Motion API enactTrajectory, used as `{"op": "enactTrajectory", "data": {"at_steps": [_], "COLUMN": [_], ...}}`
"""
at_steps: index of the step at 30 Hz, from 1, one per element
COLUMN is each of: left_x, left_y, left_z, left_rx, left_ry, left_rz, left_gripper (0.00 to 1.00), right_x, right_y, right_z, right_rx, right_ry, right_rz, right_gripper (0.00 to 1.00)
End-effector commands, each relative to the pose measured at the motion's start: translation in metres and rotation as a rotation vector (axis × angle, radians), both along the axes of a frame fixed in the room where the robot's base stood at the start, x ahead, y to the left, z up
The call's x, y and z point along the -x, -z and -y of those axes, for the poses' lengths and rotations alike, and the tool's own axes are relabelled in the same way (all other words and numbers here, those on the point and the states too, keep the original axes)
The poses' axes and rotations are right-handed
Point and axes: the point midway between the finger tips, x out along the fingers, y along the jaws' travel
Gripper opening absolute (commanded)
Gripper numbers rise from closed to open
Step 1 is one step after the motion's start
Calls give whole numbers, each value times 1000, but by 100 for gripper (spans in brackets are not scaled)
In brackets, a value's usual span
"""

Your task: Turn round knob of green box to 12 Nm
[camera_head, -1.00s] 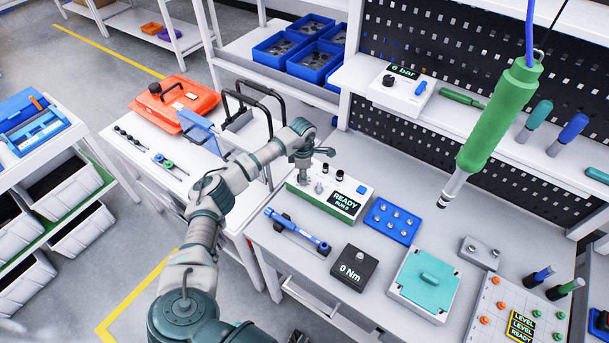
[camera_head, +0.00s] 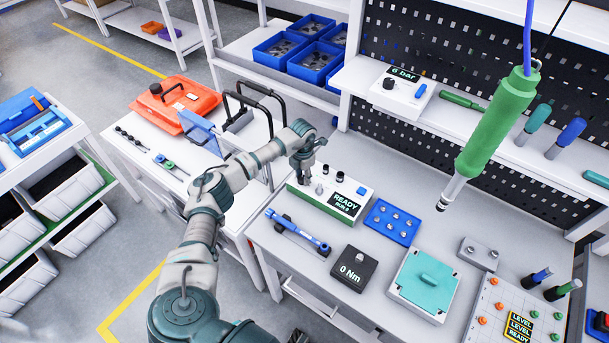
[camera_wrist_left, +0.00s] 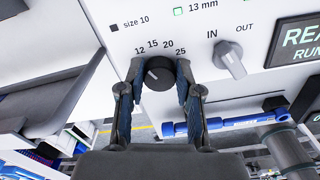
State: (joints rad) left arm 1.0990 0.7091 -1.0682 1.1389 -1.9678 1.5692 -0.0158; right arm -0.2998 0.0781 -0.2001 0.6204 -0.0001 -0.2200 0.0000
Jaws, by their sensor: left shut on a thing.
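The green box (camera_head: 322,208) has a white top panel and a green lower body, and its display reads READY. It stands at the back left of the workbench. My left gripper (camera_head: 303,174) reaches down over the box's back left corner and hides the round knob in the head view. In the left wrist view the dark round knob (camera_wrist_left: 158,74) sits under a scale reading 12, 15, 20, 25. The left gripper (camera_wrist_left: 159,90) is shut on the knob, one finger on each side. The knob's light mark leans up and left, towards the low end. My right gripper is not in view.
An IN/OUT switch (camera_wrist_left: 229,60) sits right of the knob. A blue torque wrench (camera_head: 298,231) lies in front of the box. A blue socket tray (camera_head: 391,222) and a black 0 Nm block (camera_head: 354,268) stand nearby. A green hanging tool (camera_head: 498,122) hangs at right.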

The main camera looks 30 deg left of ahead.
Motion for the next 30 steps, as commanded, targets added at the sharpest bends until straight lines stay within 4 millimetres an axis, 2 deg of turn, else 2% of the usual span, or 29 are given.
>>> {"op": "enactTrajectory", "data": {"at_steps": [1, 14, 15, 18, 26, 30], "left_x": [4, 5, 5, 4, 1, 0], "left_y": [4, 5, 5, 5, 2, -7], "left_z": [-4, -3, -2, -2, 0, 1], "left_rx": [-9, -8, -9, -7, -3, -3], "left_ry": [-10, -18, -18, -17, -15, -15], "left_rz": [-16, -17, -18, -17, -9, -6], "left_gripper": [0, 0, 37, 59, 59, 59], "right_x": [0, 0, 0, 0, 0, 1], "right_y": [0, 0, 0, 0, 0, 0], "right_z": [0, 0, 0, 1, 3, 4], "right_rx": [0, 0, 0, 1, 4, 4], "right_ry": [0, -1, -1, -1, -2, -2], "right_rz": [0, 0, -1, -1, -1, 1], "right_gripper": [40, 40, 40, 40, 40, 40]}}
